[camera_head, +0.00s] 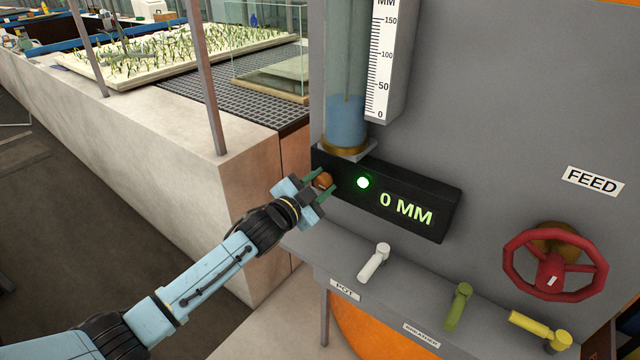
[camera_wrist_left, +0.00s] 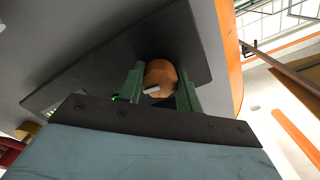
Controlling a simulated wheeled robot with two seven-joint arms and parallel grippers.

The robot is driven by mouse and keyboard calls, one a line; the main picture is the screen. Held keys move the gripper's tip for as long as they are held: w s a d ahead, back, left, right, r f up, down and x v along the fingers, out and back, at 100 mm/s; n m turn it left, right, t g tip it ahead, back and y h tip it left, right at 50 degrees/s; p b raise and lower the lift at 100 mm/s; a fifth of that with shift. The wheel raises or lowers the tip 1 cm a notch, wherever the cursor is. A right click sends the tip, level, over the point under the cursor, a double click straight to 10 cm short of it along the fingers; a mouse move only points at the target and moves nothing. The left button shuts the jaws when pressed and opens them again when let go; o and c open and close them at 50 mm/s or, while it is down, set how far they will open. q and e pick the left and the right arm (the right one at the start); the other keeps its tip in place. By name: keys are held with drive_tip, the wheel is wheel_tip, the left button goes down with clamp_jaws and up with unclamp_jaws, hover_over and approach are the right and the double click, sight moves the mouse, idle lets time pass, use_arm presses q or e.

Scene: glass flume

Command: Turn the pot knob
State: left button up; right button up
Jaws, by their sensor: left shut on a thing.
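A round orange-brown knob (camera_head: 324,180) sits at the left end of the black display box (camera_head: 446,207), beside a lit green lamp (camera_head: 363,183). My left gripper (camera_head: 321,184) has its green fingers on either side of this knob and is shut on it. In the left wrist view the knob (camera_wrist_left: 161,75), with a white mark on its rim, is between the fingers (camera_wrist_left: 160,90). The display reads 0 MM. A white lever (camera_head: 374,262) stands on the ledge by a label (camera_head: 345,290) reading POT. My right gripper is not in view.
A clear tube (camera_head: 346,120) with blue liquid and a scale (camera_head: 388,60) rise above the box. A green lever (camera_head: 458,306), a yellow lever (camera_head: 541,331) and a red handwheel (camera_head: 510,265) are to the right. A concrete wall (camera_head: 150,130) runs along the left.

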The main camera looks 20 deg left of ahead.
use_arm(q)
drive_tip(key=o, duration=1)
drive_tip(key=shift+s, duration=0.15)
drive_tip(key=v, duration=1.3)
drive_tip(key=shift+s+b, duration=0.1)
drive_tip(key=shift+b, duration=0.2)
